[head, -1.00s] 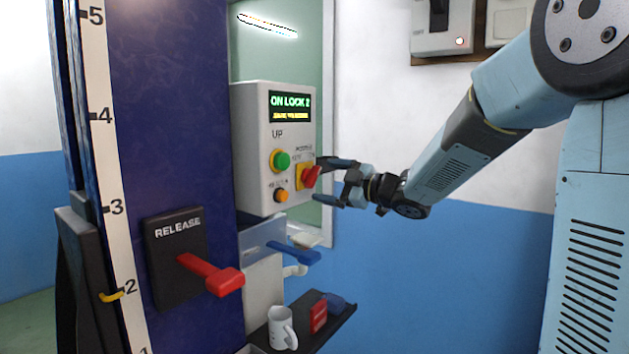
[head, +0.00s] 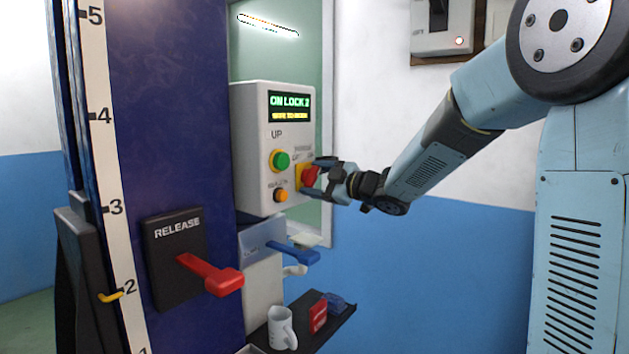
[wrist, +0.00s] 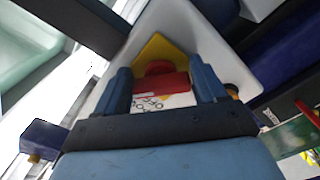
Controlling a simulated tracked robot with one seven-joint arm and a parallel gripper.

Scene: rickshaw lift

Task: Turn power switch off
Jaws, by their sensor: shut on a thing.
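The power switch is a red rotary knob (head: 309,177) on a yellow plate (head: 300,185), at the lower right of the white control box (head: 251,150). My gripper (head: 313,177) is at the box, its fingers to either side of the knob and shut on it. In the wrist view the red knob (wrist: 162,84) sits between the two blue-grey fingers (wrist: 163,90), with the yellow plate (wrist: 156,48) behind it. The box display (head: 289,107) reads "ON LOCK 2" in green. The fingers partly hide the knob and its labels.
A green button (head: 281,161) and an orange button (head: 280,196) are left of the switch. Below are a blue lever (head: 298,255), a shelf with a white mug (head: 281,327) and a red box (head: 318,315). A red release lever (head: 212,275) juts out at left.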

